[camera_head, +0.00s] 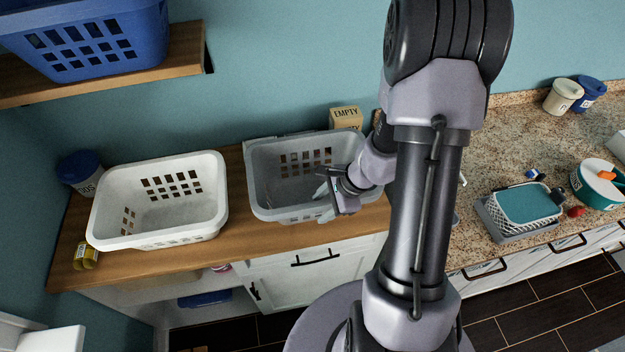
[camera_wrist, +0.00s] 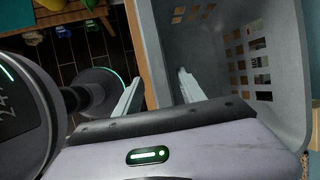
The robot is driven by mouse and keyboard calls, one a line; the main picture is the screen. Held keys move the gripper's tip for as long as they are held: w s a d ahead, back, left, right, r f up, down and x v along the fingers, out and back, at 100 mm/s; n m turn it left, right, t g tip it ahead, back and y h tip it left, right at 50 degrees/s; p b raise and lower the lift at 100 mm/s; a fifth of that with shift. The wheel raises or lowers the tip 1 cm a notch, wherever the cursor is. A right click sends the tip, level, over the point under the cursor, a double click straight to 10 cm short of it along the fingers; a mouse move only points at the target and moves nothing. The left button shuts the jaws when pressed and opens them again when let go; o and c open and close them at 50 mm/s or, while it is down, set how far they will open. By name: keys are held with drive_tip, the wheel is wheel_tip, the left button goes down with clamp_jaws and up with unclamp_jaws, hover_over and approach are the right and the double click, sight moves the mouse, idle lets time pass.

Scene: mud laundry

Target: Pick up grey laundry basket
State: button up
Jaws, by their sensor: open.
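The grey laundry basket (camera_head: 272,178) stands upright on the wooden counter, right of a white basket. It fills the right of the wrist view (camera_wrist: 210,50), with its slotted walls showing. My gripper (camera_head: 323,203) is at the basket's front right rim. In the wrist view my gripper (camera_wrist: 158,76) is open, with one finger on the inner side of the basket wall and the other outside it. The rim lies between the fingers, and I cannot tell whether either finger touches it. My arm hides the counter just right of the basket.
A white basket (camera_head: 160,203) stands left on the wooden counter (camera_head: 240,240). A box marked EMPTY (camera_head: 345,118) is behind the grey basket. A blue basket (camera_head: 90,45) sits on a shelf (camera_head: 185,50) above. A dish rack (camera_head: 520,212) stands on the granite counter at right.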

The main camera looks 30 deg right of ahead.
drive_tip(key=shift+f+b, duration=0.3)
drive_tip(key=shift+b, duration=0.15)
idle(0.5)
clamp_jaws()
idle(1.2)
